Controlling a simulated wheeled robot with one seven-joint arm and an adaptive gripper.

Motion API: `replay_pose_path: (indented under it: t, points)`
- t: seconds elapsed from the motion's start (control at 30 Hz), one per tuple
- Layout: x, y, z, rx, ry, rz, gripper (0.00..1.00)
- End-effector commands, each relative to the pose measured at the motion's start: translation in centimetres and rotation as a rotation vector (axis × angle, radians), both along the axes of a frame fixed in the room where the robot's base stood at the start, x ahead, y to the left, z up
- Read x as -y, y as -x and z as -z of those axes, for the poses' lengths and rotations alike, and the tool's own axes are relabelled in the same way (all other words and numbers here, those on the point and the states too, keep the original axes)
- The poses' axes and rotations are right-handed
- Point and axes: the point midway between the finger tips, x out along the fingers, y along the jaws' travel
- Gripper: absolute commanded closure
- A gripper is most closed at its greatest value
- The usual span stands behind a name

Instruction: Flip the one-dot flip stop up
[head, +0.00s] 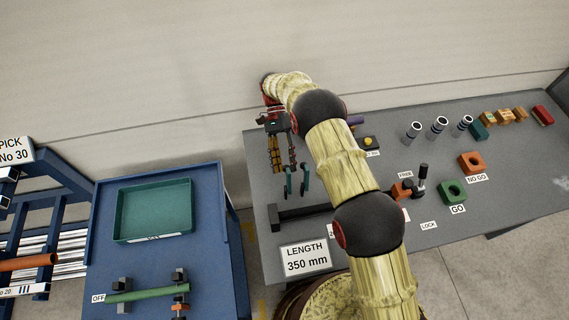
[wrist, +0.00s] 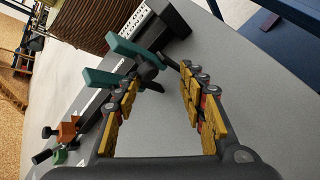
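Two teal flip stops show as slim arms in the wrist view, one farther up (wrist: 138,52) and one lower (wrist: 102,78). They also show in the head view, left (head: 288,183) and right (head: 304,180). I cannot make out dots on either, so I cannot tell which is the one-dot stop. My gripper (head: 282,160) points down over the table's left part, just beyond the stops in the head view. The left finger overlaps the stops' area; contact is unclear.
A dark rail (head: 300,213) lies near a "LENGTH 350 mm" sign (head: 305,258). An orange and black clamp (head: 405,190), green GO block (head: 452,192) and orange NO GO block (head: 471,163) are to the right. My arm hides the table's middle. A blue bench (head: 165,260) stands left.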

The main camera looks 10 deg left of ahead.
Motion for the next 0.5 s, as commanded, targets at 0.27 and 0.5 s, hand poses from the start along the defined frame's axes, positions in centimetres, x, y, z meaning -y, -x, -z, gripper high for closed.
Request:
replay_pose_path:
  t: [0.27,0.5]
  points:
    - [-0.1,-0.1,-0.2,0.002,-0.001,0.001,0.63]
    - [-0.1,-0.1,-2.2,0.004,-0.002,0.000,0.63]
